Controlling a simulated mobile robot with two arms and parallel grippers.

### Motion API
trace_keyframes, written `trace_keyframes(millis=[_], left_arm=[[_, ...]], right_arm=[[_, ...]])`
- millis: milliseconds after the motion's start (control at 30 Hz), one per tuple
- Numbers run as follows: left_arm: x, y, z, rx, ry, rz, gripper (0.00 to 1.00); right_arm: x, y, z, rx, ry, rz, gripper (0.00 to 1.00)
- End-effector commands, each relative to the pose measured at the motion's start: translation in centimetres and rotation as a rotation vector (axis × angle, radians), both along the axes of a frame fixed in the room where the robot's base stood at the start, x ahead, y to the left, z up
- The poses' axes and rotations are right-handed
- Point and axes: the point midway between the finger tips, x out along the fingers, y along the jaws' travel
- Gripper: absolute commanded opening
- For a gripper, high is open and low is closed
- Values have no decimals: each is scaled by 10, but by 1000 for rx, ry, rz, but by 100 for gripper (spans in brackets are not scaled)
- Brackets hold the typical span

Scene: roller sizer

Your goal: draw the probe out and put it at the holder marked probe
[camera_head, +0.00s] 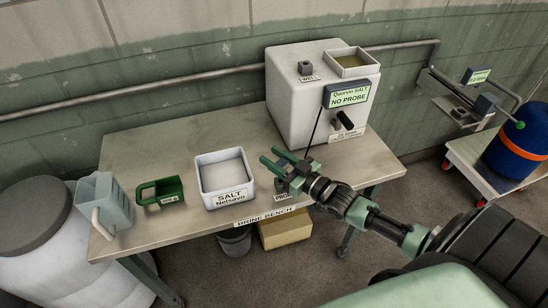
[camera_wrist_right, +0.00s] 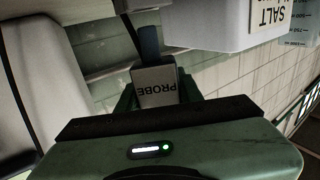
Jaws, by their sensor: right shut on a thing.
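My right gripper (camera_head: 281,160) is low over the right part of the bench, shut on what looks like the probe; the gripper and the close view hide most of it. A grey block lettered PROBE (camera_wrist_right: 157,88) shows between the green fingers (camera_wrist_right: 157,100) in the right wrist view, with a dark upright piece (camera_wrist_right: 150,42) against it. In the head view the probe holder's label (camera_head: 281,196) is partly covered by the gripper. A thin dark line (camera_head: 315,131) runs from the gripper up to the display (camera_head: 348,97), which reads NO PROBE. My left gripper is out of view.
The white cabinet (camera_head: 290,105) stands behind, with a WELL block (camera_head: 305,68) and an open tray (camera_head: 352,64) on top. A white salt bin (camera_head: 225,199), a green scoop (camera_head: 160,192) and a grey jug (camera_head: 108,203) stand on the bench's left side (camera_head: 150,145).

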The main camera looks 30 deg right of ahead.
Motion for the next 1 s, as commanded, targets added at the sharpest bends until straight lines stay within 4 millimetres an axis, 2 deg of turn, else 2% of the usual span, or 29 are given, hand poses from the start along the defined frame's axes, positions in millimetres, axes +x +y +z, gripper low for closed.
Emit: trace_keyframes(millis=[567,1000], left_arm=[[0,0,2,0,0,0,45],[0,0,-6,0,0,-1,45]], right_arm=[[0,0,0,0,0,0,0],[0,0,-11,0,0,0,0]])
